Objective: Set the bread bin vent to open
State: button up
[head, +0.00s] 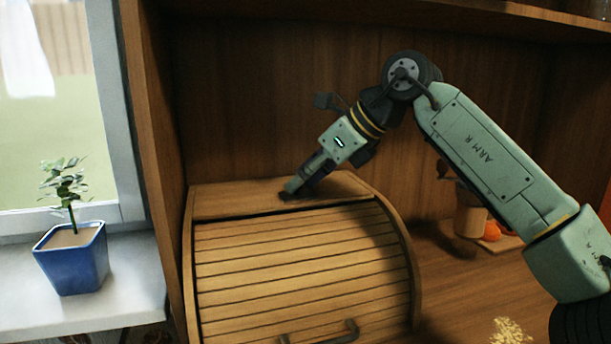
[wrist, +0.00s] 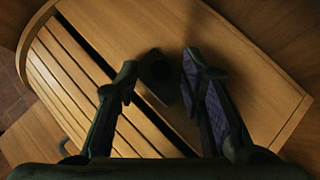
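The bread bin (head: 305,265) is wooden with a slatted roll front and stands in the wooden alcove. Its flat top shows in the wrist view (wrist: 235,75). A small dark piece (wrist: 154,66) sits on that top by a dark slot along the front edge; it may be the vent control, but its setting is too dark to tell. My gripper (head: 290,188) is low over the bin's top, pointing down and left. In the wrist view its two fingers (wrist: 158,70) are apart, one on each side of the dark piece. I cannot tell whether they touch it.
A dark handle (head: 345,333) is on the bin's lower front. A blue pot with a plant (head: 72,262) stands on the window sill at left. A tan pot (head: 469,215) and an orange thing (head: 491,230) stand right of the bin. Yellowish bits (head: 510,331) lie in front.

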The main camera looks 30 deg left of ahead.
jog(key=shift+c, duration=0.2)
grip_shut()
dwell(0.6)
